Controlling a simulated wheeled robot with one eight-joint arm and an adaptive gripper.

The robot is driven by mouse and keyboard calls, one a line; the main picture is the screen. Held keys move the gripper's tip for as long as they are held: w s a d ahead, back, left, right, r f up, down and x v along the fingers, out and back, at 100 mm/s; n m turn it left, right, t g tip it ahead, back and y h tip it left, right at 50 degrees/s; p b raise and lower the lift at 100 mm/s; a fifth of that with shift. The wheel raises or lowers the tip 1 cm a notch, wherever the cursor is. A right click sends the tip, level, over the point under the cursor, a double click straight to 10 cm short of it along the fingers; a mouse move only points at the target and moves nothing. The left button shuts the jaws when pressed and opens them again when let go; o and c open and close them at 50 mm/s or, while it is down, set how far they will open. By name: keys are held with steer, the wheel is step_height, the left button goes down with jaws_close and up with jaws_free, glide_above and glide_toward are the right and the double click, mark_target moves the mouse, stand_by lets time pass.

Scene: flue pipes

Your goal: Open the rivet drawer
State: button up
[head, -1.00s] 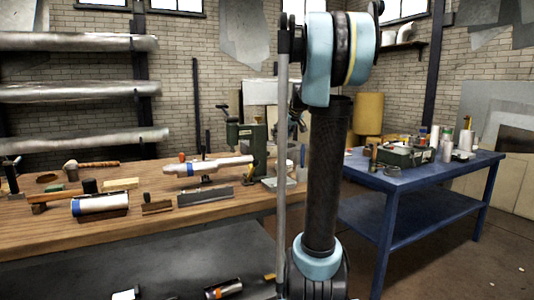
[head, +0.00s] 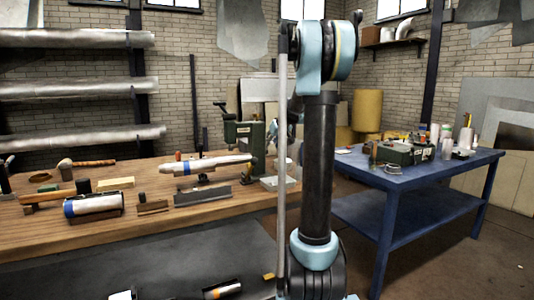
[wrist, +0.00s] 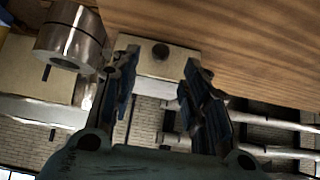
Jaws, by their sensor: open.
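In the wrist view, my gripper (wrist: 160,72) is open, with one dark blue finger on each side of a small pale box front that looks like the rivet drawer (wrist: 143,64). A dark round knob (wrist: 160,50) on that front lies between the fingertips. I cannot tell whether the fingers touch the knob; they look apart from it. The drawer front looks flush, with no gap showing. In the head view my arm hides part of the bench, and neither my gripper nor the drawer can be made out.
In the wrist view, a shiny metal cylinder (wrist: 72,40) is close beside the left finger, and wood (wrist: 240,35) fills the top. In the head view, the wooden bench (head: 140,228) holds tools and pipe pieces. A blue table (head: 395,182) stands at right.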

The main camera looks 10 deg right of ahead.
steer(key=shift+x, duration=3.5)
steer(key=shift+s, duration=0.1)
jaws_close()
